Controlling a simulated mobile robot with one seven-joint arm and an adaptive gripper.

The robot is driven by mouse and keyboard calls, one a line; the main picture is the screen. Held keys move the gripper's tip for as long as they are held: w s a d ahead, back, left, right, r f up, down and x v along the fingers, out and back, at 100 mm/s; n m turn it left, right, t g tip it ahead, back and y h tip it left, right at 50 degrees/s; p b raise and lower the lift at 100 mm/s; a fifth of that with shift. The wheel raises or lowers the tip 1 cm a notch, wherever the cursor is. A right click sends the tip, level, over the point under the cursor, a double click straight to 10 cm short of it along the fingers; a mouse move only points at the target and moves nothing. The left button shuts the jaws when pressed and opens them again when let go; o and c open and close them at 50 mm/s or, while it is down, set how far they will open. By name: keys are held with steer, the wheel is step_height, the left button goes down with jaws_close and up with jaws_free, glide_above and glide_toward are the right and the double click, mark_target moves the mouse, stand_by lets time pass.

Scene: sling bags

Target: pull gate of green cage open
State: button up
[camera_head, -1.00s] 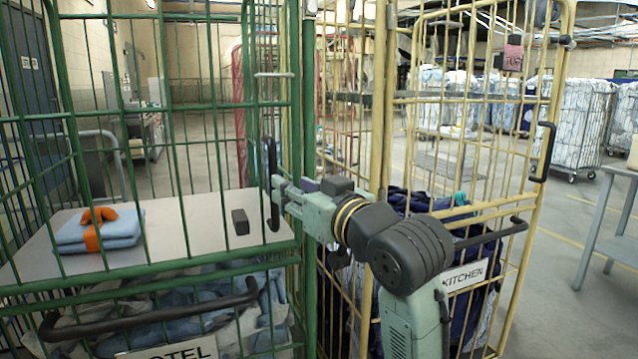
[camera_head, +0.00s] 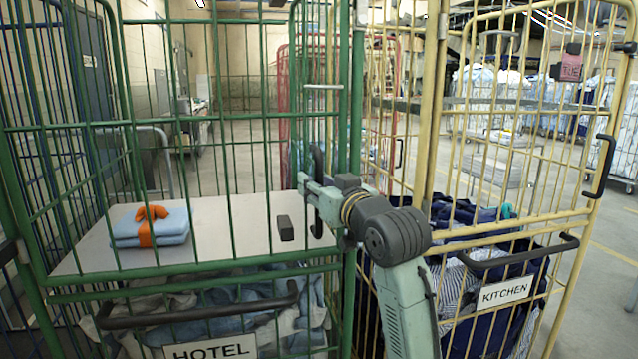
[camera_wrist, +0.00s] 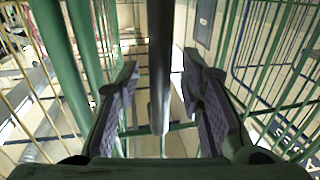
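The green cage (camera_head: 170,269) stands at left with a front of green bars. A black upright handle (camera_head: 318,160) is on its gate near the right post. My gripper (camera_head: 304,185) is at that handle, its fingers reaching past it. In the wrist view, the dark handle bar (camera_wrist: 160,90) runs between the two fingers of my gripper (camera_wrist: 161,70). The fingers are apart, with gaps on both sides of the bar. The gate looks closed in line with the cage front. My wrist hides part of the right post.
A shelf (camera_head: 235,215) inside holds folded blue cloth (camera_head: 150,228) with an orange band and a small dark block (camera_head: 285,228). A HOTEL sign (camera_head: 210,349) hangs below. A yellow cage (camera_head: 425,110) with a KITCHEN sign (camera_head: 505,292) stands close at right.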

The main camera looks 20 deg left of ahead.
steer(key=shift+c, duration=0.2)
jaws_close()
stand_by(0.6)
